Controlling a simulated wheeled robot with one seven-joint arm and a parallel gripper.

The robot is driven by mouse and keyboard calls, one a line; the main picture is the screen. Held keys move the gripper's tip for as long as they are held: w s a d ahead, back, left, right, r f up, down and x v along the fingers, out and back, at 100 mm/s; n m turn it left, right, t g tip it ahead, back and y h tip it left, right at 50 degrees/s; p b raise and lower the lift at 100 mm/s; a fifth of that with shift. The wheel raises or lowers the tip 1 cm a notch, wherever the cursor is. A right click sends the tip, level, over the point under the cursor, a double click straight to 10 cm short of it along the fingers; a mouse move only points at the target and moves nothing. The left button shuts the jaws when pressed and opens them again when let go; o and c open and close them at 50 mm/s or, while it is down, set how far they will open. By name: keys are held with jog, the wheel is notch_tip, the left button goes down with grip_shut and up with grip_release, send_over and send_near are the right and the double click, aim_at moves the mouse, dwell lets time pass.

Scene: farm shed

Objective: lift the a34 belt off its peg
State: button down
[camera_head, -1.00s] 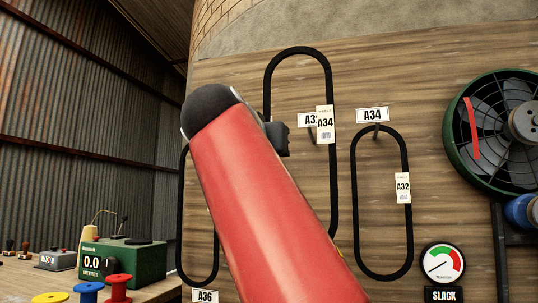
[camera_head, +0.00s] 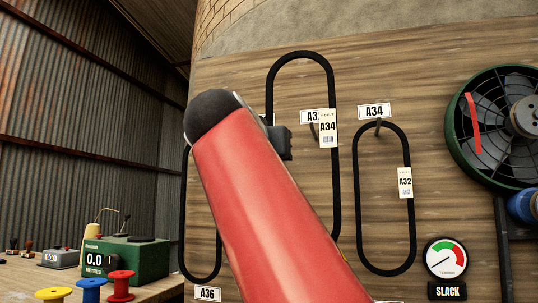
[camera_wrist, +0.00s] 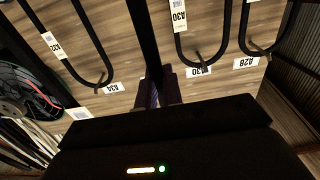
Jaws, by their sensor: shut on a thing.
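The A34 belt (camera_head: 300,56), a long black loop with an A34 tag (camera_head: 328,128), is in front of the plank board. Its top is well above the peg (camera_head: 314,130) seen within its outline; I cannot tell whether it is clear of the peg in depth. My red arm hides its lower left. In the wrist view, a strand of the belt (camera_wrist: 142,35) runs between the jaws of my gripper (camera_wrist: 155,94), shut on it.
An A32-tagged belt (camera_head: 361,200) hangs from the peg under the A34 label (camera_head: 375,111). Another belt (camera_head: 183,220) hangs left. A fan (camera_head: 480,130) and slack gauge (camera_head: 446,259) are right. A bench (camera_head: 160,290) with green meter (camera_head: 130,260) and spools is lower left.

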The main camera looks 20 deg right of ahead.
jog(key=shift+f+b, duration=3.45)
jog(key=shift+f, duration=0.35)
jog(key=shift+s, duration=0.1)
